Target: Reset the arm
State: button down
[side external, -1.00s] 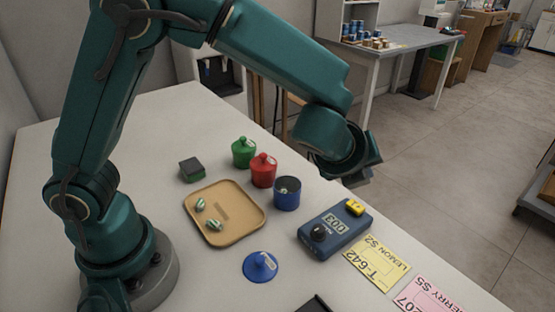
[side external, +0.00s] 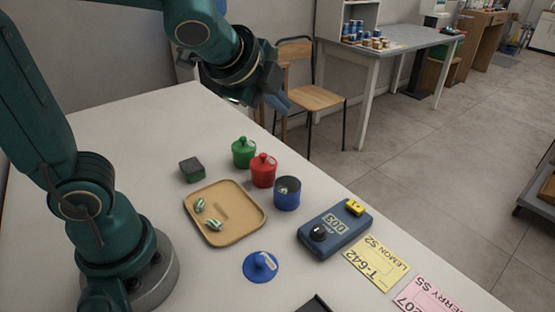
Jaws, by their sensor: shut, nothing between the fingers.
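My gripper (side external: 277,101) is up in the air near the far edge of the counter, above and beyond the jars. Its fingers are shut with nothing seen between them. It touches none of the objects on the counter. My arm is raised and folded back toward its base at the left.
On the counter (side external: 130,140) are a tan tray (side external: 240,232) with striped candies, green (side external: 243,152) and red (side external: 263,170) lidded jars, an open blue jar (side external: 287,194), a blue lid (side external: 260,266), a dark block (side external: 191,170), a blue device (side external: 334,230) and label cards (side external: 376,262). A chair (side external: 312,97) stands behind.

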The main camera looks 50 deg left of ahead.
jog(key=s+d+f+n+g+h, duration=0.1)
jog(key=s+f+n, duration=0.1)
jog(key=s+n, duration=0.4)
jog(key=s+d+f+n+g+h, duration=0.2)
jog(key=s+n, duration=0.5)
jog(key=shift+s+f+n, duration=0.3)
jog(key=shift+s+f, duration=0.1)
